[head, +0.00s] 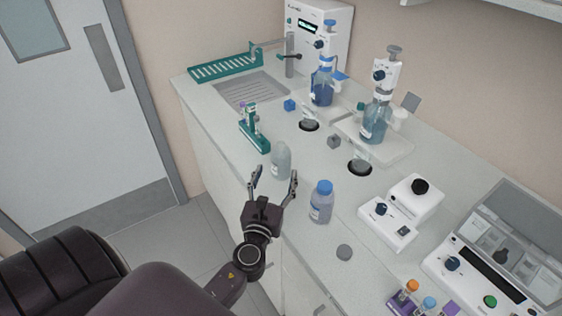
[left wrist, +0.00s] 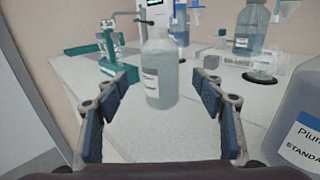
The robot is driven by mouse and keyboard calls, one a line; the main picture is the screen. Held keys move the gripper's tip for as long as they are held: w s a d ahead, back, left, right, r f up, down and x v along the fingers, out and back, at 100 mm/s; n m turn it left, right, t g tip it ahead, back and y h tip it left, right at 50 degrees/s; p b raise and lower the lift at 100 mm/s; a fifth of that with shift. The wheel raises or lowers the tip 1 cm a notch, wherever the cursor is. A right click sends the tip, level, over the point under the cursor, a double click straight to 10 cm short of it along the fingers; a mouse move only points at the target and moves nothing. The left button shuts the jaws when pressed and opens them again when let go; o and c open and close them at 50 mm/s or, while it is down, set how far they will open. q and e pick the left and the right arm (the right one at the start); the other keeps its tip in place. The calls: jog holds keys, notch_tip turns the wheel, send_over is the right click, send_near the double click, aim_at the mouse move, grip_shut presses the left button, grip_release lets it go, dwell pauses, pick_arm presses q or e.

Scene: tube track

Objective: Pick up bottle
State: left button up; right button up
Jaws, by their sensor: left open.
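A clear, translucent bottle with a pale label (head: 281,161) stands upright near the front edge of the counter. It also shows in the left wrist view (left wrist: 160,72), between and beyond the two fingers. My left gripper (head: 274,181) is open and empty, just in front of this bottle and apart from it. In the left wrist view its blue-padded fingers (left wrist: 163,100) are spread wide. A second bottle with a blue cap (head: 321,202) stands upright to the right of my left gripper. Its labelled side fills the right edge of the left wrist view (left wrist: 298,125). My right gripper does not show.
A green tube rack (head: 254,138) stands left of the clear bottle. Dispenser bottles (head: 375,122) stand behind. White instruments (head: 402,212) are at the right. A sink (head: 250,91) is at the back left.

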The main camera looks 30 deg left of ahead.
aim_at(279, 166)
pick_arm(q)
jog(key=p+x, duration=0.1)
jog(key=x, duration=0.5)
jog(key=shift+w+a+f, duration=0.2)
jog(key=shift+w, duration=0.35)
jog(key=shift+s, duration=0.1)
jog(key=shift+c, duration=0.6)
jog(key=shift+c, duration=1.4)
jog(key=shift+r, duration=0.1)
jog(key=c, duration=0.9)
jog(key=shift+c, duration=0.2)
